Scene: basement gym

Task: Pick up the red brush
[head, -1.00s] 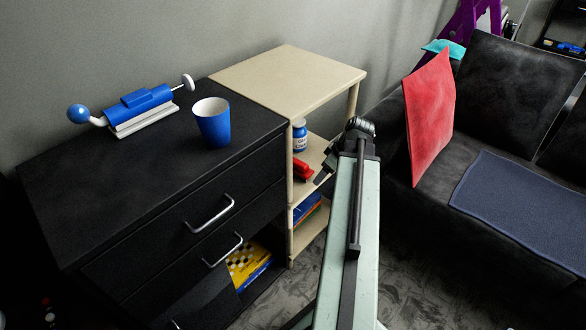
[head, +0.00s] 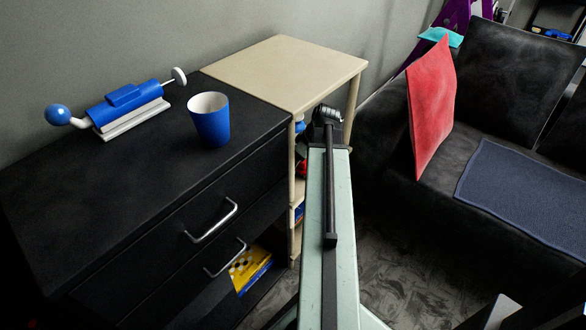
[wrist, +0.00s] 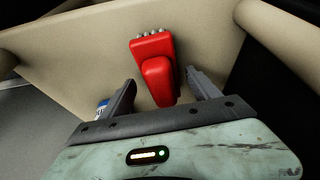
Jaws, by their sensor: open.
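The red brush (wrist: 153,62) lies on a beige shelf in the wrist view, its grey bristle tufts at the far end. The fingers of my gripper (wrist: 160,80) are open, one on each side of the brush's near end. I cannot tell whether either finger touches it. In the head view, only a small red piece of the brush (head: 301,168) shows beside the shelf post. My own arm hides the rest of it and my fingers.
The beige shelf unit (head: 290,70) has posts and a top board close around my arm. A black dresser (head: 120,190) with a blue cup (head: 210,119) stands left. A black sofa (head: 500,90) with a red cushion (head: 431,105) is right. A blue-labelled bottle (wrist: 102,106) is near the left finger.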

